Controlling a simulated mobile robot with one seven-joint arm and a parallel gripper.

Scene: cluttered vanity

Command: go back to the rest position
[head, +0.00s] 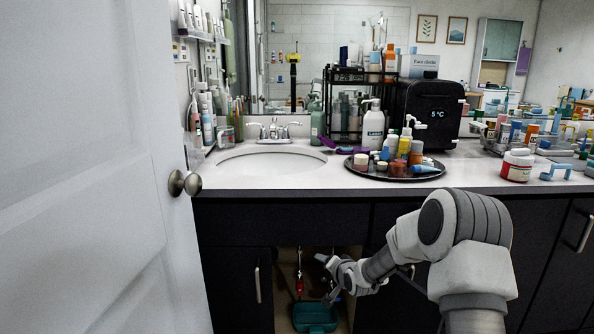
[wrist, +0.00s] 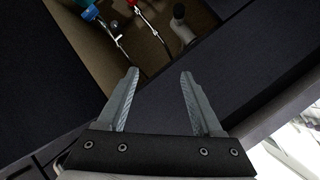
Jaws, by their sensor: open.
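My gripper (head: 328,278) is at the end of my arm, low in front of an open under-sink cabinet (head: 280,272) in the head view. In the wrist view my gripper (wrist: 160,74) has its two fingers well apart, with nothing between them. The dark cabinet front lies behind the fingers. The open cabinet (wrist: 95,60) is past the fingertips at the upper left, and its floor shows brown.
A teal bin (head: 315,316) and a red-handled item (head: 299,284) are in the cabinet. The counter (head: 300,184) above holds a loaded tray (head: 372,174), a sink (head: 270,164) and a black box (head: 430,110). A white door (head: 80,180) stands at left.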

